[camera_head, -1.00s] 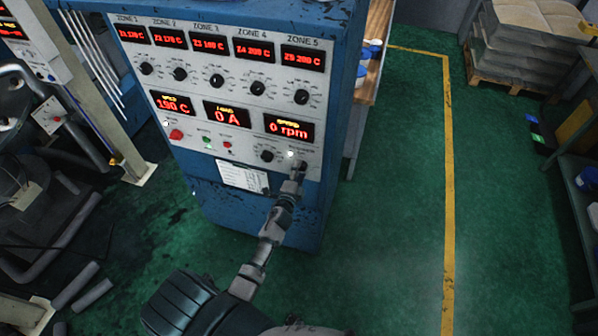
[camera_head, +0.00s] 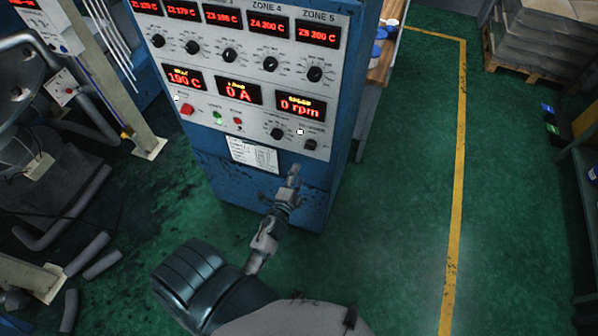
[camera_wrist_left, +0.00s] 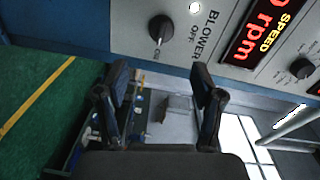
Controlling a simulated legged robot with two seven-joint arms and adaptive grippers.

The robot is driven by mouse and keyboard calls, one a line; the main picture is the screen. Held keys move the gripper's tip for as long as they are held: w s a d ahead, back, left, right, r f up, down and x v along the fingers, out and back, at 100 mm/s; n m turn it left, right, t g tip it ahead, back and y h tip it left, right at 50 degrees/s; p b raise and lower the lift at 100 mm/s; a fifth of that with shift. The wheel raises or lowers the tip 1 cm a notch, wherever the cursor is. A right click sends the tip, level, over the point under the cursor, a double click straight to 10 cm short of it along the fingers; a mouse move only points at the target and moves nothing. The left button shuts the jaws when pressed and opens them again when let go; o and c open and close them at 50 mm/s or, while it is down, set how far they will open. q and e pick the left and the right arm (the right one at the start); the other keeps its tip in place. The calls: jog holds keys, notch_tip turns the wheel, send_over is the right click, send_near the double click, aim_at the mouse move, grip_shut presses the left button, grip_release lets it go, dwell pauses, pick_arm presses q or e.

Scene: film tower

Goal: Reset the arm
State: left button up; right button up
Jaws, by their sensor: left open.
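My left gripper (camera_head: 293,177) is in front of the blue lower face of the control cabinet (camera_head: 270,185), below the BLOWER knob (camera_head: 311,145). In the left wrist view my left gripper (camera_wrist_left: 160,80) has its two fingers spread apart with nothing between them. The black BLOWER knob (camera_wrist_left: 160,28) shows beyond the fingertips there, apart from them. Its pointer faces a small label that looks like ON. A white lamp (camera_wrist_left: 195,7) glows beside it. My right gripper is not in view.
The cabinet carries zone displays (camera_head: 268,26), several knobs, a red button (camera_head: 187,109) and a speed display (camera_head: 300,106) reading 0 rpm. A workbench (camera_head: 384,60) stands behind it at the right. Green floor (camera_head: 405,200) is clear up to the yellow line (camera_head: 457,190).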

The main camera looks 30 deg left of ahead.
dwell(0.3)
pick_arm(q)
jog(key=s+d+f+n+g+h, duration=0.1)
jog(key=s+d+f+n+g, duration=0.3)
jog(key=f, duration=0.8)
jog(key=s+d+f+g+h+b, duration=0.15)
jog(key=s+f, duration=0.45)
jog(key=f, duration=0.6)
jog(key=s+d+f+n+g+h, duration=0.1)
jog(key=s+d+f+n+g, duration=0.3)
jog(key=f, duration=0.8)
jog(key=s+f+n+g, duration=0.1)
jog(key=s+f+g, duration=0.1)
jog(key=s+f, duration=0.3)
jog(key=s+f+n+g, duration=0.1)
jog(key=s+f, duration=0.3)
jog(key=s, duration=1)
jog(key=s+a+f+g, duration=0.1)
jog(key=s+f+g, duration=0.2)
jog(key=s, duration=0.7)
notch_tip(320, 180, down, 3)
jog(key=shift+r+n+g+b, duration=0.2)
jog(key=shift+n+g+b, duration=0.15)
jog(key=shift+n, duration=0.05)
